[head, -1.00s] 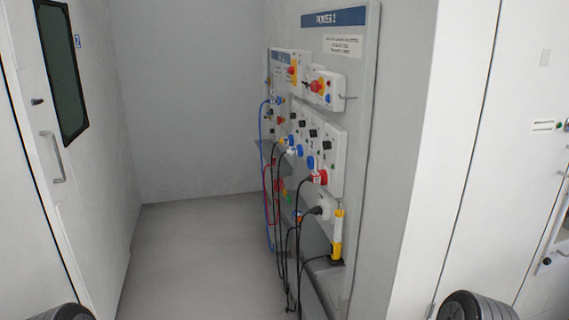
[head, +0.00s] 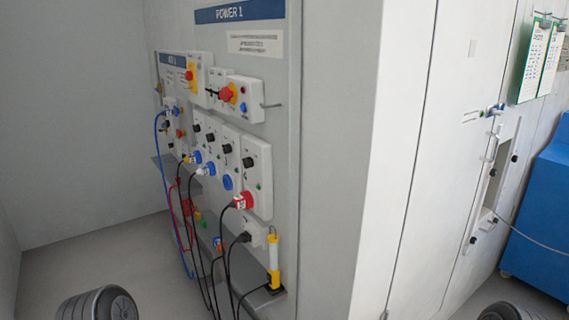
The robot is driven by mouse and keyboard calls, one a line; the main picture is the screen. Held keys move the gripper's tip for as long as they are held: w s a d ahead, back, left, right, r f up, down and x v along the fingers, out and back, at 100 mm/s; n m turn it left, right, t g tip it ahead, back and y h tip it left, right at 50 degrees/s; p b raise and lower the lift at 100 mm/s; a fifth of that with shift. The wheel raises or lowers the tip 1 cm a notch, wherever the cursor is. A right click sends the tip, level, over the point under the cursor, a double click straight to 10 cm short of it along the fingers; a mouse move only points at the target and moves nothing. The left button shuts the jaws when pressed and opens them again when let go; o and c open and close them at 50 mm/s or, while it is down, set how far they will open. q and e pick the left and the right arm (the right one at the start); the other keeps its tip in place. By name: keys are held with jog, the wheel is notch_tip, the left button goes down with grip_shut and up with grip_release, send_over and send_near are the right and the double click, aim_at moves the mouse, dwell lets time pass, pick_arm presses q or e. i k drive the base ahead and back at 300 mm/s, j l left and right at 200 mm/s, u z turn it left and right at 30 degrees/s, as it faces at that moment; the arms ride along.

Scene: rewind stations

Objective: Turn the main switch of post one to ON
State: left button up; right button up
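The panel (head: 330,60) under the blue POWER 1 sign (head: 240,12) stands left of the middle, seen at a steep angle. Near its top, a white box carries a red rotary switch on a yellow plate (head: 228,94). A second red and yellow switch (head: 191,75) sits farther back on another white box. Which of them is the main switch, and the ON or OFF marks, are too small to tell. Neither of my grippers is in view; only dark rounded parts, probably my own arms, show at the bottom edge.
Below the switches are white socket boxes (head: 258,180) with black knobs and blue and red plugs. Black, red and blue cables hang to the floor. A yellow and white cylinder (head: 273,258) stands on a low ledge. A blue cabinet (head: 545,215) is at the right.

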aim_at(188, 76)
jog(key=i+j, duration=0.25)
jog(key=i+j+z, duration=0.15)
jog(key=j, duration=0.25)
jog(key=i+j, duration=0.3)
jog(key=i+j+z, duration=0.15)
jog(key=j, duration=0.3)
jog(key=i+j, duration=0.25)
jog(key=i+j+z, duration=0.15)
jog(key=j, duration=0.35)
jog(key=i+j, duration=0.2)
jog(key=j, duration=0.2)
jog(key=i+j, duration=0.15)
jog(key=j, duration=0.2)
jog(key=i+j, duration=0.15)
jog(key=j, duration=0.15)
jog(key=i+j, duration=0.15)
jog(key=j, duration=0.2)
jog(key=i+j, duration=0.15)
jog(key=j, duration=0.15)
jog(key=z, duration=0.05)
